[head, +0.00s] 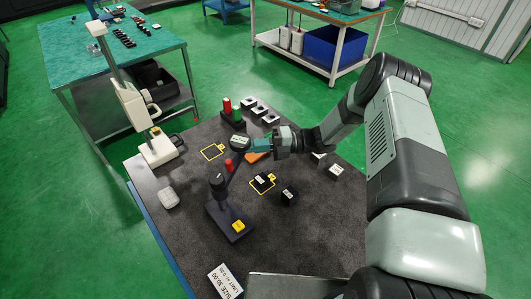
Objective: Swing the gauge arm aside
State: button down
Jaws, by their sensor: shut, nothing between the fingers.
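The gauge arm (233,172) is a dark bar running from the post up and slightly right in the head view, towards a dark rounded piece (240,141) with a pale label. A red knob (229,165) stands beside the bar. My gripper (251,145) reaches in from the right with its teal fingers shut and empty. Its tips are close to the rounded piece; I cannot tell whether they touch it.
A dark block (262,179) sits in a yellow outline; another block (289,196) is to its right. An empty yellow outline (213,152) lies left of my gripper. A white column instrument (155,148) stands at the table's left edge.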

jog(key=w+a+n+g, duration=0.1)
jog(key=a+g, duration=0.1)
jog(key=a, duration=0.8)
jog(key=shift+a+h, duration=0.15)
jog(key=shift+h, duration=0.15)
jog(key=v, duration=1.1)
jog(key=shift+w, duration=0.3)
